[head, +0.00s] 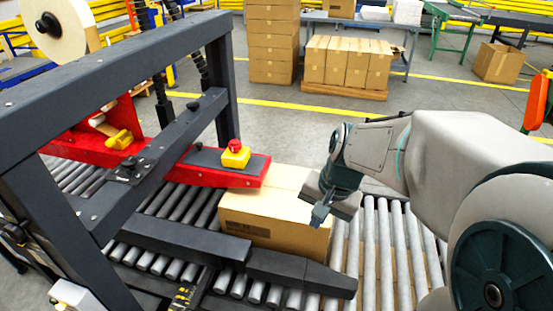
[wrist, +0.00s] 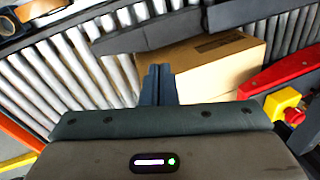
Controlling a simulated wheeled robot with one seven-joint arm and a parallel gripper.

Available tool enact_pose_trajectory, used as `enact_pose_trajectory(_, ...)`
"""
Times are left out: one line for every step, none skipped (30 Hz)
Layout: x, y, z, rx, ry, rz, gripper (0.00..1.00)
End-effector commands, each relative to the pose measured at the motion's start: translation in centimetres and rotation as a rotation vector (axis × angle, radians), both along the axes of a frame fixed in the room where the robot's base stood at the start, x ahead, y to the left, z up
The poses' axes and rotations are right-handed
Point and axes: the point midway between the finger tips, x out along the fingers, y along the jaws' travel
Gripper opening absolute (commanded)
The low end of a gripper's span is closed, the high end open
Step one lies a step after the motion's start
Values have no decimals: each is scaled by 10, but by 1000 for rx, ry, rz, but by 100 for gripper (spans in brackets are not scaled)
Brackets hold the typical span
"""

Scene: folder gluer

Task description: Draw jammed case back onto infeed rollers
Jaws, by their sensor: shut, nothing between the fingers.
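The brown cardboard case (head: 280,232) lies on the rollers, its left part beside or under the red arm of the machine. It also shows in the wrist view (wrist: 215,68), just beyond my fingers. My gripper (head: 319,214) is at the case's right end, with its fingers together and nothing between them. In the wrist view the shut fingers (wrist: 157,84) stand in front of the case's left end; I cannot tell whether they touch it. The infeed rollers (head: 385,245) to the right of the case are bare.
A red arm (head: 205,168) carries a yellow box with a red button (head: 235,153). Dark guide rails (head: 290,272) run along the near side of the case. A dark frame (head: 120,75) spans the rollers at left.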

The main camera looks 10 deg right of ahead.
Motion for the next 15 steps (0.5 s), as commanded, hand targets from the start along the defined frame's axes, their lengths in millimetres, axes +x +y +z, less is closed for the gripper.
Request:
enact_pose_trajectory(16,-3,-5,45,34,-88,0)
enact_pose_trajectory(25,-5,-8,71,51,-141,0)
enact_pose_trajectory(37,-8,-12,106,74,-213,0)
enact_pose_trajectory(45,-10,-16,132,92,-266,0)
enact_pose_trajectory(54,-13,-20,157,109,-320,0)
enact_pose_trajectory(66,-18,-25,191,132,-394,0)
enact_pose_trajectory(74,-22,-30,216,151,-448,0)
enact_pose_trajectory(83,-26,-35,242,169,-503,0)
enact_pose_trajectory(94,-32,-42,276,193,-577,0)
enact_pose_trajectory(102,-36,-47,301,211,-633,0)
enact_pose_trajectory(110,-41,-53,326,229,-688,0)
enact_pose_trajectory(120,-48,-61,358,254,-761,0)
enact_pose_trajectory(128,-53,-67,382,271,-813,0)
enact_pose_trajectory(135,-59,-74,405,290,-864,0)
enact_pose_trajectory(143,-65,-82,434,312,-930,0)
